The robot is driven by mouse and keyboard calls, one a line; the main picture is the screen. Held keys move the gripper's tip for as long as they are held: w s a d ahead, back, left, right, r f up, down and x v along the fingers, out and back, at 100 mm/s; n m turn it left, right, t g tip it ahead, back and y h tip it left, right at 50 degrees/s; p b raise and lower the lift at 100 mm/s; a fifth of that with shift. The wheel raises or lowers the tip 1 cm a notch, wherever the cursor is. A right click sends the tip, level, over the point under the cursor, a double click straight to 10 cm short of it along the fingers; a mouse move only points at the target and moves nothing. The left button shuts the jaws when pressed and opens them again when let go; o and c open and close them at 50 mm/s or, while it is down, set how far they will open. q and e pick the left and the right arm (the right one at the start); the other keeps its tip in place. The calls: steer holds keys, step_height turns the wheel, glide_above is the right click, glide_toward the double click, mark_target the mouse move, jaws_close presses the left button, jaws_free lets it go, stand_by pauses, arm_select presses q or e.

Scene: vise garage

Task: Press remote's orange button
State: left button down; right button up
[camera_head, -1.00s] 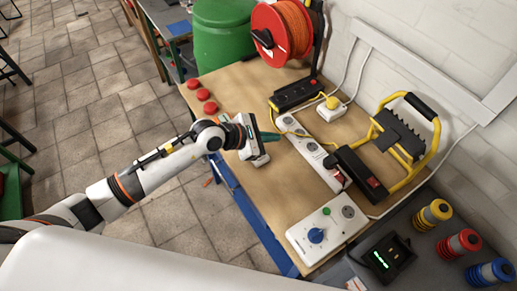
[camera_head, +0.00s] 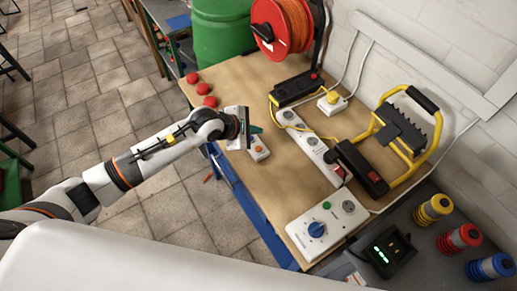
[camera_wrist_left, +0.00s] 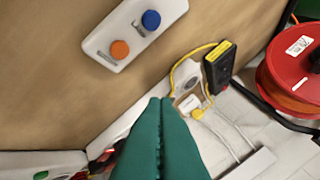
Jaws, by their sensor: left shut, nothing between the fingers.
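The remote is a small white box (camera_head: 260,155) on the near left edge of the wooden workbench. My right gripper is not in view.
A white power strip (camera_head: 310,149) lies right of the remote. A white box with a blue knob (camera_head: 317,230) stands at the near corner. Red buttons (camera_head: 204,89) line the far left edge. A yellow-framed lamp (camera_head: 403,137) and an orange cable reel (camera_head: 288,28) stand behind.

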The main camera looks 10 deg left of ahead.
mark_target(261, 147)
arm_select(q)
step_height(261, 147, down, 6)
steer(key=b, duration=0.3)
steer(key=shift+r, duration=0.15)
steer(key=shift+f+b, duration=0.4)
steer(key=shift+b, duration=0.15)
stand_by(1.2)
steer(key=shift+f+b, duration=0.4)
steer(key=shift+b, duration=0.15)
steer(key=shift+f+b, duration=0.45)
steer(key=shift+b, duration=0.05)
stand_by(0.5)
steer(key=shift+r, duration=0.1)
steer(key=shift+r+p, duration=0.5)
steer(key=shift+r, duration=0.3)
